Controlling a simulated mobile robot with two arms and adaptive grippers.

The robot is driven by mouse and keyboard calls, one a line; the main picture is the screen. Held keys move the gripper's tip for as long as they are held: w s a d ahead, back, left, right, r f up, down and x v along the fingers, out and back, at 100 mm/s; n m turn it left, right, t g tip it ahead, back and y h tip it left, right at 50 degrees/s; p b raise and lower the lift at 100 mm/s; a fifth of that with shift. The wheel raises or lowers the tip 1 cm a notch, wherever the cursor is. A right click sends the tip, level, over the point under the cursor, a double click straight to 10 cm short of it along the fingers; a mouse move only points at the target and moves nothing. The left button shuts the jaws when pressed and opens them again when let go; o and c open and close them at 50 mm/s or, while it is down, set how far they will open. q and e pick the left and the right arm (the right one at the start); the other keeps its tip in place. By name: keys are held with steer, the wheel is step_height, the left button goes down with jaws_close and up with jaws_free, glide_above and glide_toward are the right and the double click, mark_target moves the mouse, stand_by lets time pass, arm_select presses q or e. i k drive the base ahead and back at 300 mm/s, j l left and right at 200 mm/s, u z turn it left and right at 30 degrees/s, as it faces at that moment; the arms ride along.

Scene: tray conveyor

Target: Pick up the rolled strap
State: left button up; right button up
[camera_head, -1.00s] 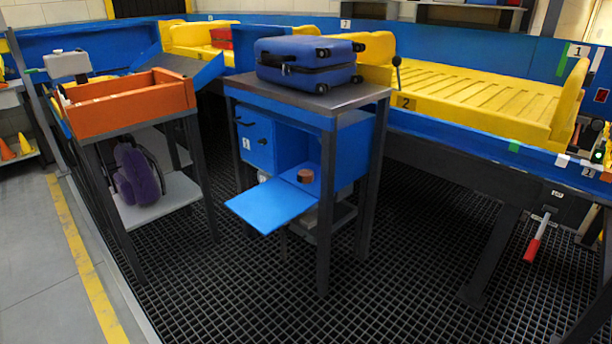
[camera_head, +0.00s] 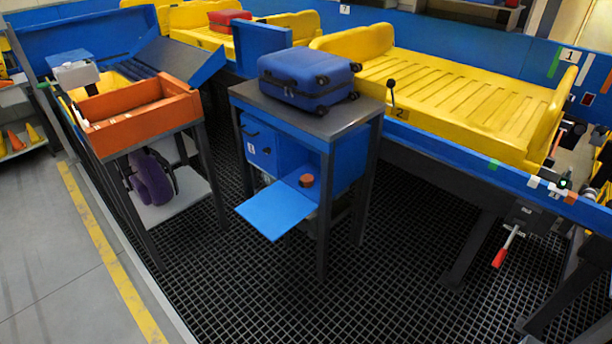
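The rolled strap (camera_head: 306,180) looks like a small brown-orange roll. It lies just inside the open compartment of the blue cabinet (camera_head: 345,166), near the front edge. The compartment's blue door (camera_head: 262,209) is folded down flat like a shelf in front of it. Neither of my grippers shows in the head view.
A blue suitcase (camera_head: 306,78) lies on the dark table top (camera_head: 345,116) above the cabinet. An orange crate (camera_head: 134,115) stands on a rack at left, with a purple backpack (camera_head: 152,180) below. Yellow conveyor trays (camera_head: 455,98) run behind. The grid floor (camera_head: 400,262) in front is clear.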

mark_target(306, 181)
steer(key=i+j, duration=0.2)
steer(key=j, duration=0.15)
steer(key=i+j+z, duration=0.1)
steer(key=i+j, duration=0.15)
steer(key=j, duration=0.15)
steer(key=i+j+z, duration=0.1)
steer(key=j, duration=0.25)
steer(key=i+j, duration=0.3)
steer(key=i+j+z, duration=0.1)
steer(key=j, duration=0.4)
steer(key=i, duration=0.1)
